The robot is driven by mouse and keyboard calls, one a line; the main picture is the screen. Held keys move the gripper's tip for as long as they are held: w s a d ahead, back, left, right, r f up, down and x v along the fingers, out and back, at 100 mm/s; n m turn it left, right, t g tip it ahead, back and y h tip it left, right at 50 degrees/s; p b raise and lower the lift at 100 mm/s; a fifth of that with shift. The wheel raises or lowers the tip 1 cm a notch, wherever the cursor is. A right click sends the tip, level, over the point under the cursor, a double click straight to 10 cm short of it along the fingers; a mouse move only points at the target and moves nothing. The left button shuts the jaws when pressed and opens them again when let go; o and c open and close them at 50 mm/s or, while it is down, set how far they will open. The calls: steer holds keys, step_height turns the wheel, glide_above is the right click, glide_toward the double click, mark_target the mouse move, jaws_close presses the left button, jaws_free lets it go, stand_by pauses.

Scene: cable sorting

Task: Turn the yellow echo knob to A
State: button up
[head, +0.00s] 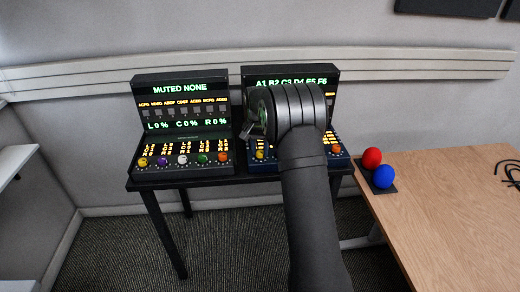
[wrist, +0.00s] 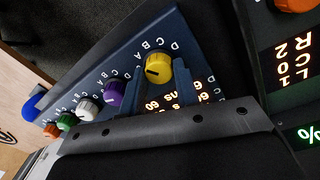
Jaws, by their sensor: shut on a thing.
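The yellow knob (wrist: 158,68) sits at the end of a knob row on the blue console panel, with white letters A to D around it. A dark mark shows on its face; I cannot tell exactly which letter it points at. My gripper (wrist: 168,92) is at this knob in the wrist view, its dark fingers on either side, shut on it. In the head view my gripper (head: 247,131) reaches down over the right console (head: 334,76), and its yellow knob (head: 260,154) shows just below.
The left console (head: 134,100) has its own knob row, including a yellow knob (head: 143,161). Purple (wrist: 115,93), white (wrist: 88,108), green and orange knobs continue the row beside mine. Red (head: 372,158) and blue (head: 384,176) balls stand on the wooden desk (head: 450,215) at right.

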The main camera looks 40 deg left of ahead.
steer(key=o, duration=1)
steer(key=r, duration=1.1)
steer(key=a+r, duration=0.1)
steer(key=r, duration=0.5)
steer(key=shift+s+r, duration=0.25)
steer(key=f, duration=1.1)
steer(key=d+f, duration=0.1)
steer(key=f, duration=0.5)
steer(key=shift+w+f, duration=0.25)
steer(key=shift+f, duration=0.05)
steer(key=shift+r, duration=0.1)
